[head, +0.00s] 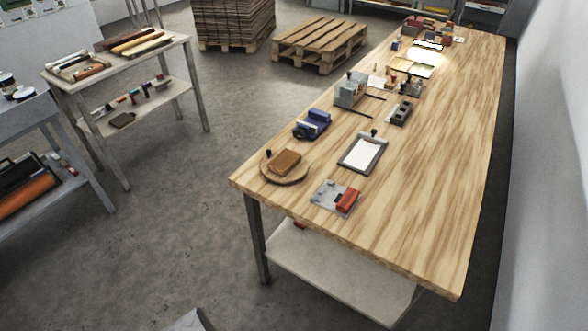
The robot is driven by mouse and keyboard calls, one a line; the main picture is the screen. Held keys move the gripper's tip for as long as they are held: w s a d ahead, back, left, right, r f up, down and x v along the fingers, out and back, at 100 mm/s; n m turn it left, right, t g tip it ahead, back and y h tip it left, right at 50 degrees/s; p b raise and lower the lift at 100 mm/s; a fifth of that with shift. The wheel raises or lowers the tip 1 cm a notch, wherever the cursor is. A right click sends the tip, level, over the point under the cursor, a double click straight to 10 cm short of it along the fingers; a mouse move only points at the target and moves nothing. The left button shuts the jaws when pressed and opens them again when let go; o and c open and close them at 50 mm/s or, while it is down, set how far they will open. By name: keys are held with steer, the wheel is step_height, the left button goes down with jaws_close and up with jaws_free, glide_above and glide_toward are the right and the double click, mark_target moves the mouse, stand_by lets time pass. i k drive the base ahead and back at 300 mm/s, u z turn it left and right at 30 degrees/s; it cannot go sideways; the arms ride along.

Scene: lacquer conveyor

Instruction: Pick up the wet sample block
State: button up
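Two blocks on the long wooden table (440,150) could be the sample block, and I cannot tell from this view which one is wet. A brown-orange block (286,161) lies on a round wooden disc (270,175) at the table's near left corner. A red block (348,199) sits on the right part of a grey plate (325,193) near the front edge. Both blocks are uncovered. My gripper is not in view.
A clipboard-like framed white sheet (362,152), a blue device (313,124) and a grey boxy fixture (350,90) stand farther back. The table's right side is bare. A tool shelf (115,60) and pallets (320,42) stand left and behind, with open floor (190,215) between.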

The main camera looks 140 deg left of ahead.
mark_target(285, 160)
steer(key=z, duration=1)
steer(key=k, duration=0.1)
steer(key=u, duration=2.85)
steer(key=k, duration=0.2)
steer(key=u, duration=2.05)
steer(key=k, duration=0.25)
steer(key=u, duration=1.5)
